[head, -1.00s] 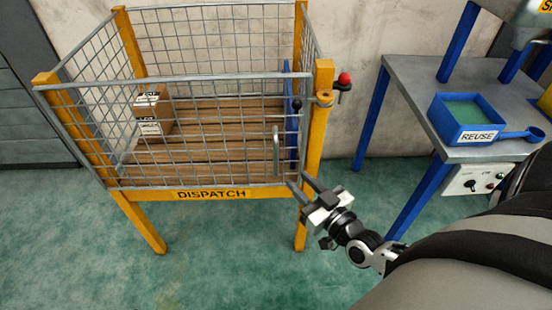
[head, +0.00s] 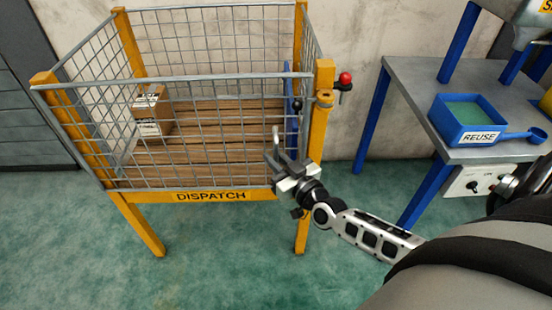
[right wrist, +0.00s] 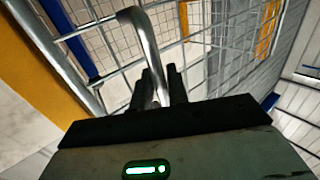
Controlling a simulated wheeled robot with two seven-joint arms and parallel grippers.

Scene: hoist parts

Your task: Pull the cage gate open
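The wire-mesh cage gate (head: 215,130) forms the front of the yellow-framed cage and looks closed. Its grey bent-bar handle (head: 276,136) is near the gate's right end; in the right wrist view the handle (right wrist: 143,38) runs down between two dark fingers. My right gripper (head: 281,163) is at the handle's lower part, in front of the gate. In the right wrist view its fingers (right wrist: 162,84) sit close on both sides of the bar and look shut on it. My left gripper is not in view.
A cardboard box (head: 150,108) lies on the cage's wooden floor. A red-knobbed latch (head: 344,79) sits by the yellow right post (head: 316,135). A blue-legged table (head: 408,85) with a blue REUSE tray (head: 468,133) stands right. Green floor before the cage is clear.

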